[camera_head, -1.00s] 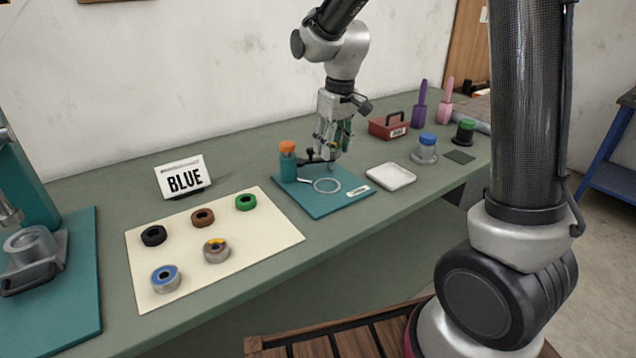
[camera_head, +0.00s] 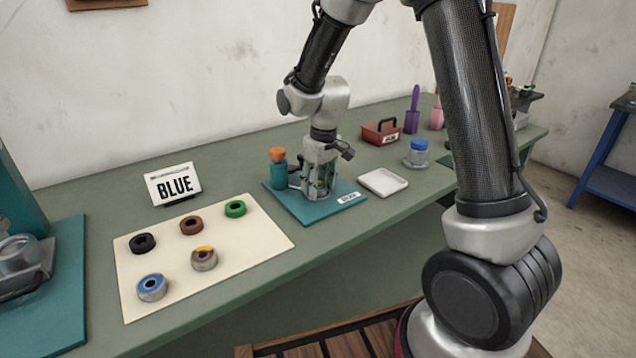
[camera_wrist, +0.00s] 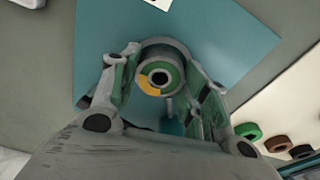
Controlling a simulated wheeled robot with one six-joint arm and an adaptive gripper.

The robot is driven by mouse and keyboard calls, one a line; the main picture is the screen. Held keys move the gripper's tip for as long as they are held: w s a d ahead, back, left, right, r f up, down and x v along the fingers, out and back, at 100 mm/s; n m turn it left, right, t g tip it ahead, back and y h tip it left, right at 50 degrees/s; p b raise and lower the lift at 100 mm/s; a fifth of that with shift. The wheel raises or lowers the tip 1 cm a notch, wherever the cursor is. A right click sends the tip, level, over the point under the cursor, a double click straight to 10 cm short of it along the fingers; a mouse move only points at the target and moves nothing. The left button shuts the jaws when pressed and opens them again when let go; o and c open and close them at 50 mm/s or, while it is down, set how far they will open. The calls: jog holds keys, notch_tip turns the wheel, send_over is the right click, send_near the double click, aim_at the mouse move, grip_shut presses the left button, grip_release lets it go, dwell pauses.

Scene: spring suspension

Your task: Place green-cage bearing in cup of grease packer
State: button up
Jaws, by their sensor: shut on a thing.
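A bearing with a green cage and a yellow patch (camera_wrist: 174,70) sits between the two fingers of my gripper (camera_wrist: 160,62) in the wrist view. The fingers are shut on it. In the head view my gripper (camera_head: 318,190) points down, low over the teal base of the grease packer (camera_head: 291,208). The packer's teal bottle with an orange cap (camera_head: 278,165) stands just left of it.
A cream mat (camera_head: 226,258) with several rings and bearings lies left, before a BLUE sign (camera_head: 174,184). A white tray (camera_head: 384,182) is close on the right.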

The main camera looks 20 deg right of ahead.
jog(key=shift+o, duration=0.2)
jog(key=shift+s+f, duration=0.3)
jog(key=shift+f, duration=0.25)
jog(key=o, duration=1.1)
jog(key=shift+w+f, duration=0.15)
jog(key=shift+f, duration=0.05)
jog(key=shift+r, duration=0.1)
